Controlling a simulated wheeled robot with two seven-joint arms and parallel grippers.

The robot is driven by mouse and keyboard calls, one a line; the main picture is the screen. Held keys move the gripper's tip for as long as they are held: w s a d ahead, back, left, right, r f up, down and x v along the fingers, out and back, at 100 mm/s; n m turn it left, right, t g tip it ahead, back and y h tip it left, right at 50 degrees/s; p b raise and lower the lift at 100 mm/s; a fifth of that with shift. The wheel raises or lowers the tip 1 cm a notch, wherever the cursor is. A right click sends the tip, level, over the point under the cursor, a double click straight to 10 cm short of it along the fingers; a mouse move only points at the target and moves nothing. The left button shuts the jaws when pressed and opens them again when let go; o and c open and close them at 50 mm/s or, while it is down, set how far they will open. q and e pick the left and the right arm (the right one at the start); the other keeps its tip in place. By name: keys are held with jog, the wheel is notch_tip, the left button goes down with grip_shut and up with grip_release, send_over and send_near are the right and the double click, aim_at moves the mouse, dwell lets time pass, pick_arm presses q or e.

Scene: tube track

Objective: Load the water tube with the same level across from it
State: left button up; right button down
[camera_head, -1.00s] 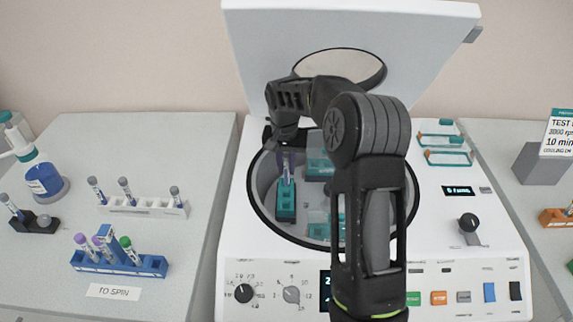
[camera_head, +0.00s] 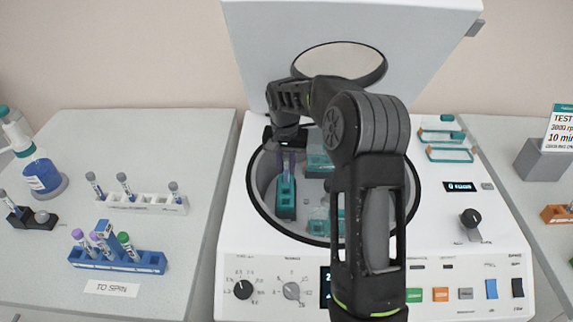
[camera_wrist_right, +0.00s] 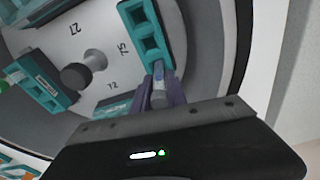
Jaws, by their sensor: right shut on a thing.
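My right gripper (camera_head: 288,162) reaches into the open centrifuge bowl from above. It is shut on a grey-capped tube (camera_wrist_right: 158,88), seen between its fingers in the right wrist view. The tube is at the end of a teal bucket (camera_wrist_right: 146,38), which has square holes; how deep it sits is hidden. The same bucket (camera_head: 286,202) shows at the left of the bowl in the head view. Another teal bucket (camera_wrist_right: 40,84) is across the rotor hub (camera_wrist_right: 76,76). My right arm hides part of the bowl. My left gripper is not in view.
A blue rack (camera_head: 120,262) with purple- and green-capped tubes stands behind a TO SPIN label (camera_head: 111,289). A white rack (camera_head: 148,205) holds grey-capped tubes. A black holder (camera_head: 38,220) is at far left. The raised lid (camera_head: 420,60) stands behind the bowl.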

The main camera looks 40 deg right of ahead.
aim_at(286, 156)
jog(key=shift+f+b, duration=0.65)
jog(key=shift+f, duration=0.35)
jog(key=c, duration=1.3)
grip_release()
jog(key=shift+o, duration=0.2)
jog(key=r, duration=0.7)
jog(key=shift+s+a+r+b, duration=0.25)
jog(key=shift+a+r+b, duration=0.05)
jog(key=shift+r+b, duration=0.1)
